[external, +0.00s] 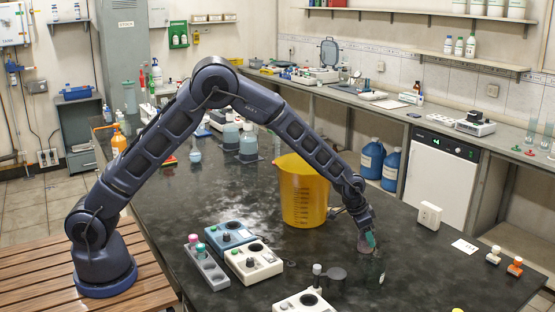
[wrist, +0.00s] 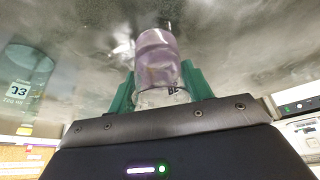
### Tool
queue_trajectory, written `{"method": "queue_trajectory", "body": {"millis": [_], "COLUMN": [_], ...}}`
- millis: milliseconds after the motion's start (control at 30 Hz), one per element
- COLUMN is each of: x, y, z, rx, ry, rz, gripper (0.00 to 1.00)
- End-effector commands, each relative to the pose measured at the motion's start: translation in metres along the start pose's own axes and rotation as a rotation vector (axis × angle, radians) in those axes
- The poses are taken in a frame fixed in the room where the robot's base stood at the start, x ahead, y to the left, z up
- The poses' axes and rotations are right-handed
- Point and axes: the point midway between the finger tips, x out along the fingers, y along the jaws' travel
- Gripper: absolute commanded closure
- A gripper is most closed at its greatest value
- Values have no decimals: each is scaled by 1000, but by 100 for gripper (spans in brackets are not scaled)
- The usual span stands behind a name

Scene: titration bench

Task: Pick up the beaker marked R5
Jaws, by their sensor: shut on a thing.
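My gripper (external: 369,240) reaches down over the dark bench top, right of the yellow bucket. In the wrist view its green fingers (wrist: 160,92) are shut on a small clear beaker with pale purple contents (wrist: 157,58), one finger on each side. A dark mark shows on the beaker's glass near my gripper, but it is too small and partly hidden to read surely. The beaker also shows in the external view (external: 363,246), partly covered by the fingers. I cannot tell whether it touches the bench.
Another glass beaker with a printed label (wrist: 28,75) stands to the left in the wrist view. The yellow bucket (external: 303,190), a white stirrer unit (external: 253,262), a blue one (external: 226,236) and a tube rack (external: 206,268) stand nearby. Bench right of my gripper is mostly clear.

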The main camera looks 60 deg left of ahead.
Motion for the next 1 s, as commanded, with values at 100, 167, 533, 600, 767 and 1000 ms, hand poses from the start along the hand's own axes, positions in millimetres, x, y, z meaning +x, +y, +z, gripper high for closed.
{"method": "queue_trajectory", "body": {"millis": [100, 167, 533, 600, 767, 1000], "x": [-3, -5, -30, -36, -54, -79], "y": [0, 0, 0, 0, 0, 0], "z": [-2, -2, -13, -16, -23, -33], "rx": [0, 1, -1, -1, 1, -1], "ry": [1, 1, 3, 2, 3, 3], "rz": [0, 0, 0, 0, 0, 0], "gripper": [76, 76, 76, 76, 76, 76]}}
